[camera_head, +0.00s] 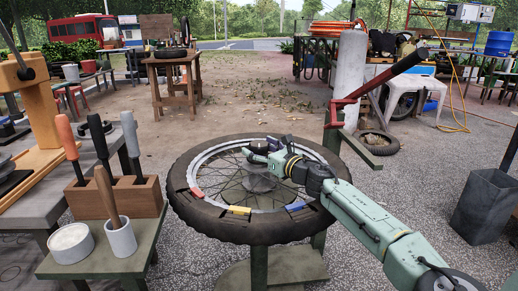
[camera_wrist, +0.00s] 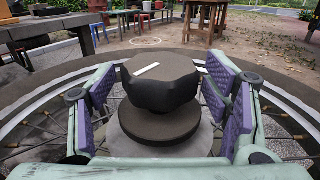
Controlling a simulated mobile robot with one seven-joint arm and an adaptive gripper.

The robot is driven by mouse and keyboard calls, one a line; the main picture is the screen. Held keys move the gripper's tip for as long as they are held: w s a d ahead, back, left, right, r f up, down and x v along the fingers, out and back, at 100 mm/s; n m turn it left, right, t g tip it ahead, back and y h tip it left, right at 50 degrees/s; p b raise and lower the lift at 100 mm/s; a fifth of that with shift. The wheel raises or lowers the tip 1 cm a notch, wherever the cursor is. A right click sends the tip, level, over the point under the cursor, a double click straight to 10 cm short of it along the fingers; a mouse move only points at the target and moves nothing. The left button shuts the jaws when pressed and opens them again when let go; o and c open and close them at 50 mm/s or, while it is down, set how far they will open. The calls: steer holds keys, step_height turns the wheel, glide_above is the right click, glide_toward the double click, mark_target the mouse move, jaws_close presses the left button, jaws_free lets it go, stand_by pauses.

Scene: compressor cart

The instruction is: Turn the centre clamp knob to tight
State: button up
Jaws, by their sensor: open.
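The centre clamp knob (camera_wrist: 162,82) is black and lobed, with a white line on its flat top, and sits on a round dark base (camera_wrist: 160,125). In the head view the dark knob (camera_head: 259,145) stands at the hub of the spoked wheel (camera_head: 185,207). My gripper (camera_head: 262,156) reaches it from the right. In the wrist view my gripper (camera_wrist: 162,95) is open, with a purple-padded finger on each side of the knob. Gaps show between pads and knob, so they look apart from it. The knob's far side is hidden.
Red, yellow and blue pieces (camera_head: 238,210) sit on the wheel's rim. A red lever (camera_head: 385,80) rises behind on the right. A wooden tool block (camera_head: 115,198) and white cups stand at the left. A dark bin (camera_head: 485,205) stands at the right.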

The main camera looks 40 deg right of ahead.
steer(key=shift+w, duration=0.3)
steer(key=shift+c, duration=0.5)
steer(key=c, duration=1.1)
